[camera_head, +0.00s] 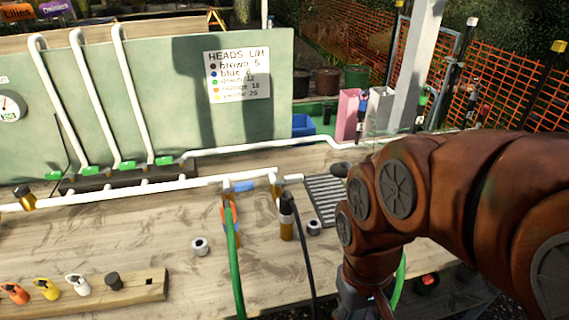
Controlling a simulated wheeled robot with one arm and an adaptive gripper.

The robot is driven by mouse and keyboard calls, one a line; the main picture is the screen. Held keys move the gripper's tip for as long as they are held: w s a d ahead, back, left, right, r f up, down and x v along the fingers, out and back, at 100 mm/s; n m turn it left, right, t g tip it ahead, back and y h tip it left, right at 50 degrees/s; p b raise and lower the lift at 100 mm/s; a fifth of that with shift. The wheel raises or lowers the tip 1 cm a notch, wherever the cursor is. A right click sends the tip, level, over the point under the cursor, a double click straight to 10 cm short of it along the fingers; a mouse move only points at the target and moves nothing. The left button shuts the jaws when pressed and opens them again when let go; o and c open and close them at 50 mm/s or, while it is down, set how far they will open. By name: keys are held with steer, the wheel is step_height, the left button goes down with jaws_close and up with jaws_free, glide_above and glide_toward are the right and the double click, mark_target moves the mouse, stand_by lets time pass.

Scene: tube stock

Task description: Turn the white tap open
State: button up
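A small white fitting (78,285) stands on a wooden strip at the lower left, between a yellow one and a dark grey one. I cannot tell for sure whether it is the white tap or how it is turned. My gripper (362,302) is at the bottom edge, right of centre, below my red-brown arm. It is far to the right of the white fitting and apart from it. Its fingertips are cut off or hidden, so its opening does not show.
White pipes (150,190) run along the bench (130,235). A green hose (235,260) and a black hose (305,255) hang over its front. A grey ring (200,246) lies on bare wood. A drain grate (325,198) is near my arm.

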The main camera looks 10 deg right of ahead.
steer(key=w+r+m+t+b, duration=0.1)
steer(key=w+r+m+b, duration=0.3)
steer(key=w, duration=0.9)
steer(key=w+r+m+p, duration=0.1)
steer(key=w+r+m, duration=0.3)
steer(key=w, duration=0.9)
steer(key=m+b, duration=0.3)
steer(key=m, duration=0.7)
glide_above(290, 177)
step_height(290, 177, down, 2)
steer(key=shift+w+f+t, duration=0.1)
steer(key=shift+f+t, duration=0.1)
steer(key=shift+t, duration=0.2)
steer(key=shift+f+p, duration=0.7)
steer(key=shift+f, duration=3.15)
steer(key=shift+c, duration=0.4)
jaws_close()
